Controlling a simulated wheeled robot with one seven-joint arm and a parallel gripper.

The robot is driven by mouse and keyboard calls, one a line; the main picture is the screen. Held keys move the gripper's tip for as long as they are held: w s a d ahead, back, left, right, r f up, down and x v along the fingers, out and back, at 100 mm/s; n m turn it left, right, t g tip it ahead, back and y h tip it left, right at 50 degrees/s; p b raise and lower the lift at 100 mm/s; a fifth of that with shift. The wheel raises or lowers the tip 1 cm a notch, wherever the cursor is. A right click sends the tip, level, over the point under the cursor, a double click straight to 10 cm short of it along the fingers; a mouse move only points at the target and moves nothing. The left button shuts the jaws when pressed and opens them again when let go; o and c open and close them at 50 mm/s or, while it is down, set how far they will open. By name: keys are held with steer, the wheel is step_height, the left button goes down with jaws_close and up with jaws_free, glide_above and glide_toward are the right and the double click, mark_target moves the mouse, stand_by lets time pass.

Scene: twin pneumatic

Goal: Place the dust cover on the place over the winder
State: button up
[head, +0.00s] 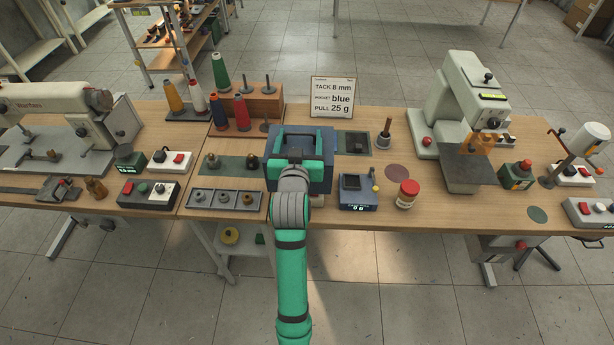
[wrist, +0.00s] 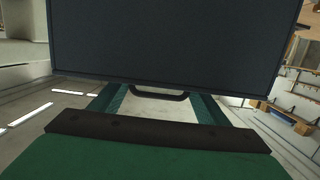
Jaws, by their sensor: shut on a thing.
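A dark blue box-shaped dust cover (head: 322,180) is in my gripper (head: 297,147), over the middle of the bench. In the wrist view the dust cover (wrist: 170,45) fills the upper half, with a dark handle (wrist: 160,95) on its near side. My gripper's green fingers (wrist: 160,104) reach to that handle and are shut on it. The cover and my arm hide the bench directly beneath. I cannot tell for sure which device is the winder; a dark mat with small spindles (head: 233,163) lies just left of the cover.
A grey tray (head: 225,208), thread cones (head: 219,108) and a sign (head: 332,98) are around the cover. A small scale (head: 358,193) and red-capped jar (head: 407,193) stand right of it. Machines stand at left (head: 60,130) and right (head: 455,110).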

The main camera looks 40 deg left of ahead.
step_height(320, 180, down, 9)
stand_by(0.5)
steer(key=shift+f, duration=0.2)
steer(key=o, duration=1.5)
steer(key=shift+o, duration=0.2)
steer(key=v, duration=1.2)
